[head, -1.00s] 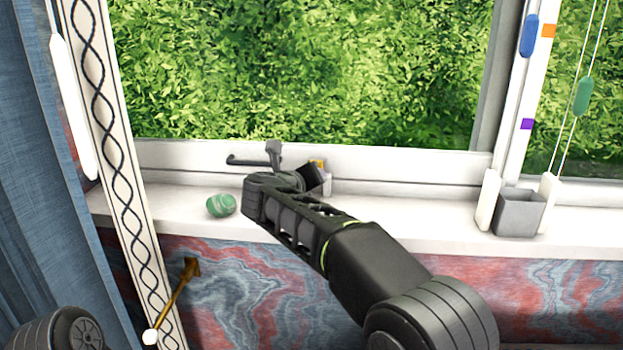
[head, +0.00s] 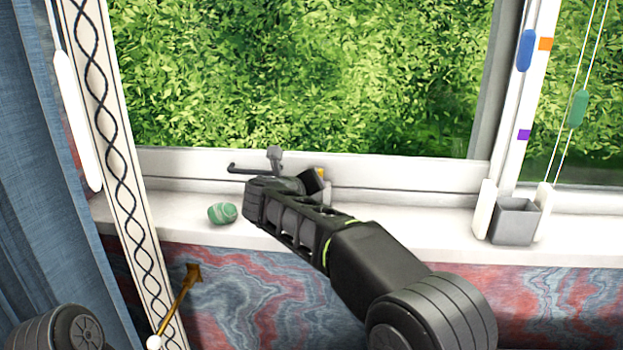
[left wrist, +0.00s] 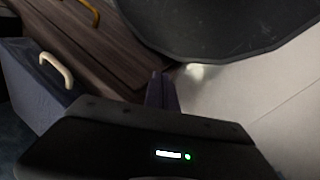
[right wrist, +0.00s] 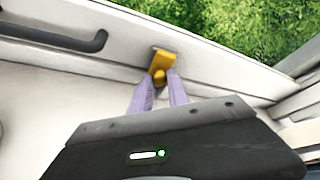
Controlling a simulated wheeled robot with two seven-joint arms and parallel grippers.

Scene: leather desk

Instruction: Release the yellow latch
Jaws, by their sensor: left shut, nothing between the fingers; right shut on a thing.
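The yellow latch (right wrist: 162,64) is on the white window frame in the right wrist view. Its lower end is between the fingertips of my right gripper (right wrist: 161,80), which is shut on it. In the head view only a small bit of the yellow latch (head: 320,173) shows beyond my right arm, which hides the fingers. My left gripper (left wrist: 161,76) is shut and empty in the left wrist view, away from the window. Its fingers are not visible in the head view.
A dark window handle (head: 250,169) sits on the frame left of the latch. A green striped stone (head: 222,213) lies on the sill (head: 400,222). A grey cup (head: 514,222) stands at the right. A brass hook (head: 183,290) is on the wall below.

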